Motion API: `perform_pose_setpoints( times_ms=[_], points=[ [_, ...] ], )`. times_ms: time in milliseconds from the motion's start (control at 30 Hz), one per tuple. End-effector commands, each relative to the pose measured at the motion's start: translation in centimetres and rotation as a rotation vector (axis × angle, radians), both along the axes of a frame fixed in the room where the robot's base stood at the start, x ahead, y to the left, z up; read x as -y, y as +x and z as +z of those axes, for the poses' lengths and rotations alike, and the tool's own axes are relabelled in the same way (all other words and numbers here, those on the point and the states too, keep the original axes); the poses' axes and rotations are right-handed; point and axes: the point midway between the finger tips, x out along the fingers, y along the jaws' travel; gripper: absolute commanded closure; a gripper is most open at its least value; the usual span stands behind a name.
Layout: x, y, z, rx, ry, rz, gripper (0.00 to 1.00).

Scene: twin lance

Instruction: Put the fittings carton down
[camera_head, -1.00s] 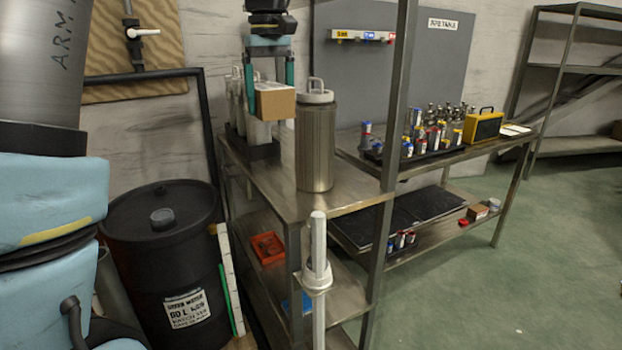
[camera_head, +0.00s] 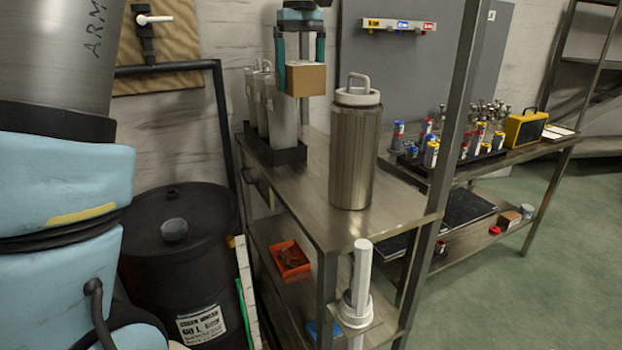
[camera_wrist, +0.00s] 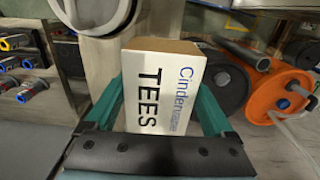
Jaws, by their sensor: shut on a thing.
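The fittings carton (camera_head: 305,79) is a small brown cardboard box held up in the air above the metal bench (camera_head: 310,180). In the wrist view the carton (camera_wrist: 160,92) shows a white face reading "TEES" and "Cinder", the rest of that word being hard to read. My gripper (camera_head: 300,75) points down with its teal fingers on either side of the carton, shut on it. In the wrist view my gripper (camera_wrist: 160,105) has a finger along each side of the box. The carton's underside and its exact height above the bench are hidden.
A tall steel canister (camera_head: 354,150) with a white lid stands right of the carton. Grey cylinders (camera_head: 282,115) stand in a black rack at the left. Bare bench top lies in front of the canister. A shelf post (camera_head: 455,130) rises at the right.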

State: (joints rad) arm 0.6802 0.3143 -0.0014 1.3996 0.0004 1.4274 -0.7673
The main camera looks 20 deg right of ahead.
Motion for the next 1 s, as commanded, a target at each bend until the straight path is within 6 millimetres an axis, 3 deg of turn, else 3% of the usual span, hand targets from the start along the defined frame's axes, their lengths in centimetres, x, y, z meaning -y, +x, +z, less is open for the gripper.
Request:
perform_pose_setpoints(
  times_ms=[600,1000],
  points=[
    [-0.1,-0.1,-15.6,-0.003,0.003,-0.001,0.88],
    [-0.1,-0.1,-20.2,-0.003,0.002,0.0,0.88]
  ],
)
